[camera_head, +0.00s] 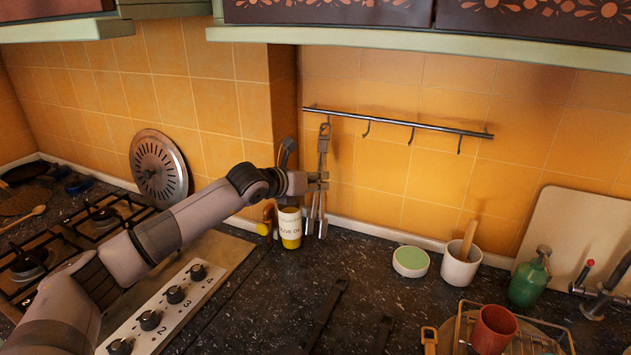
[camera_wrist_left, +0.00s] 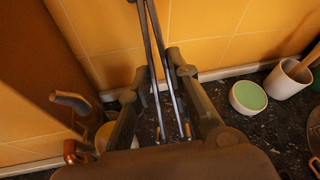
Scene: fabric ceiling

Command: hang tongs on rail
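The metal tongs (camera_head: 322,146) are upright below the wall rail (camera_head: 400,122), with their top loop at the leftmost hook. Whether the loop sits fully on the hook is too small to tell. My left gripper (camera_head: 319,180) is at the middle of the tongs. The tongs' lower ends point down above the worktop. My right gripper is not in view.
A green-topped round tub (camera_head: 410,262), a white pot (camera_head: 460,266) and a green bottle (camera_head: 528,282) stand to the right. The rail's other hooks are empty. Two dark elongated shapes lie at the bottom centre.

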